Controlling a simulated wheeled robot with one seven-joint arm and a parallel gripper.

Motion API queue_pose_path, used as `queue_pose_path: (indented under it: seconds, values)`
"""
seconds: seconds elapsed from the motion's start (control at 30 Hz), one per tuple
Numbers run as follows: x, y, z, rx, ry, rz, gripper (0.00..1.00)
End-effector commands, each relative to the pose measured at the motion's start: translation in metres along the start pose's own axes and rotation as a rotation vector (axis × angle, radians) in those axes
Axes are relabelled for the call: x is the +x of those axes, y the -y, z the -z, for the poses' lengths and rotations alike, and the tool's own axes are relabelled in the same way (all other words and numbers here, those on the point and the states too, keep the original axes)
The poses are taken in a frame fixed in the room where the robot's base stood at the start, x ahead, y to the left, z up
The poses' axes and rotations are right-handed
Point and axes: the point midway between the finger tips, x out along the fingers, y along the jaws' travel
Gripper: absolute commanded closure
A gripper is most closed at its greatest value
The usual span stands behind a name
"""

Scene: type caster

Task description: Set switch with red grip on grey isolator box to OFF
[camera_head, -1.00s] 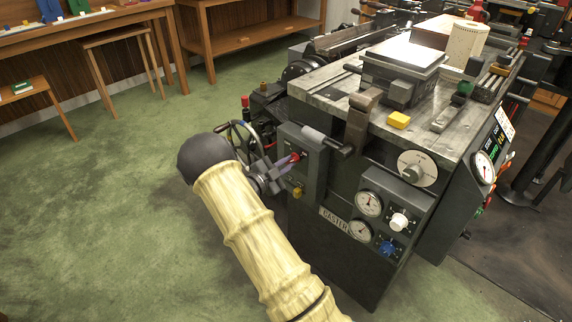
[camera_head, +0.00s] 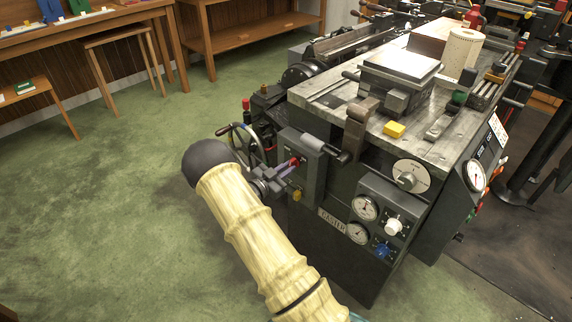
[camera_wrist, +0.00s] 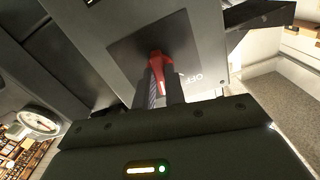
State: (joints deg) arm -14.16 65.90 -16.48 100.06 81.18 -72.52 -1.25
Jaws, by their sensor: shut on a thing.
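The grey isolator box (camera_head: 304,165) is on the left front of the caster machine, and its face fills the upper middle of the wrist view (camera_wrist: 205,30). The switch's red grip (camera_head: 297,161) stands out from this face. In the wrist view the red grip (camera_wrist: 157,60) sits between the fingers of my gripper (camera_wrist: 162,86), which are shut on it. The letters "OFF" are printed on the face just right of the grip. My gripper (camera_head: 288,169) reaches the box from the left. The fingers hide part of the grip and plate.
A handwheel (camera_head: 243,145) stands just left of the box. A dark lever with a cylindrical handle (camera_head: 330,150) is close above it. A small yellow part (camera_head: 297,195) is below the grip. Gauges (camera_head: 364,208) and knobs are to the right. Green floor is clear at left.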

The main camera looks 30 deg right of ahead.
Motion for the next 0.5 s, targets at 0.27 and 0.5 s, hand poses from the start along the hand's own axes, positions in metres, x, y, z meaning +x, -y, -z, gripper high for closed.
queue_pose_path:
  seconds: [0.27, 0.5]
  values:
    - [0.0000, 0.0004, 0.0026, -0.261, 0.001, 0.001, 1.00]
    - [0.0000, 0.0001, 0.0024, -0.488, 0.001, 0.001, 1.00]
